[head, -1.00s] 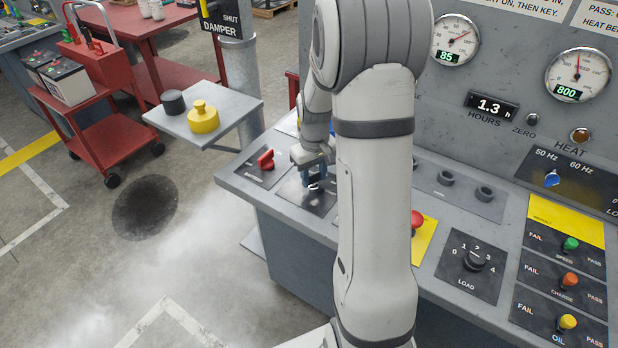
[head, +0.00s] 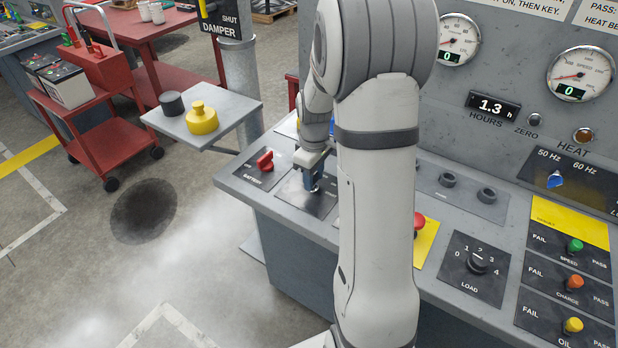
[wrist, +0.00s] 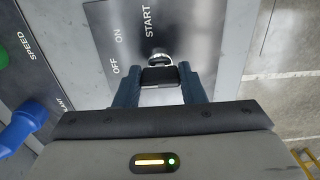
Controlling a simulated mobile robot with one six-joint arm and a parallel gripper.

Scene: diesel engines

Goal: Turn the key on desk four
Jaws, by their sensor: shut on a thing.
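The key (wrist: 160,76) has a dark head and stands in a round metal lock in the wrist view. The lock sits on a dark plate (wrist: 180,30) marked OFF, ON and START. My gripper (wrist: 160,92) is shut on the key head, with one blue finger on each side. In the head view my gripper (head: 311,182) is low over the same plate, just right of the red battery switch (head: 265,160). The key is hidden there behind the fingers. Which mark the key points to cannot be told clearly.
The gauges (head: 457,40) on the upright panel both read 0. The load knob (head: 479,262) and a red button (head: 418,222) are on the desk to the right. A blue knob (wrist: 28,118) lies left of my gripper in the wrist view. A small shelf (head: 240,113) stands left.

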